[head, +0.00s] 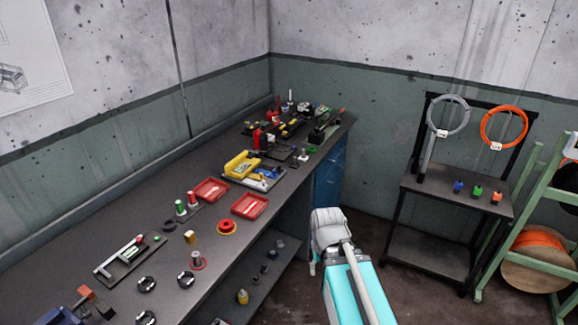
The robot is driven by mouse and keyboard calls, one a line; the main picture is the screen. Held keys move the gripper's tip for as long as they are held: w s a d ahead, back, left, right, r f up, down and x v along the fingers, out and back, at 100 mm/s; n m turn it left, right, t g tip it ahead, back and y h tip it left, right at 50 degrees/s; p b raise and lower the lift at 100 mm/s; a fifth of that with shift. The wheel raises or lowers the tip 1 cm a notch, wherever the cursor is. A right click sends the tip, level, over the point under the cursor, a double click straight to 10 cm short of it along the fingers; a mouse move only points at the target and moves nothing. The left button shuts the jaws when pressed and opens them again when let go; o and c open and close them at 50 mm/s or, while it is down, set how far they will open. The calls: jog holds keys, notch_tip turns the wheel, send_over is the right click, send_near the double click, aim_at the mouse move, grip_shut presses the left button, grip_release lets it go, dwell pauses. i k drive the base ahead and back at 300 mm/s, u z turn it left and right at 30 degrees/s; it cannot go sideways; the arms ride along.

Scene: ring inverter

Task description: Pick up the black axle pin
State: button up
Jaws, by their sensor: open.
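I cannot pick out the black axle pin with certainty. Small dark parts (265,268) stand in a row on the lower shelf, and one of them may be it, but they are too small to tell. Other dark round parts (186,279) lie on the near part of the bench top, several of them knob-like or ring-like. My arm, cyan and white, rises from the bottom right of centre, to the right of the bench. No gripper fingers can be made out, so my gripper is not in view.
The long dark bench (75,240) runs along the left wall with red trays (249,205), a yellow bin (241,164) and crowded tools at its far end. A yellow part (243,296) stands on the lower shelf. A black rack (455,200) and green spool stand (494,236) are right.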

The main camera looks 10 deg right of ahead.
aim_at(294, 165)
jog(key=z, duration=0.1)
jog(key=i, duration=1)
jog(key=u, duration=0.1)
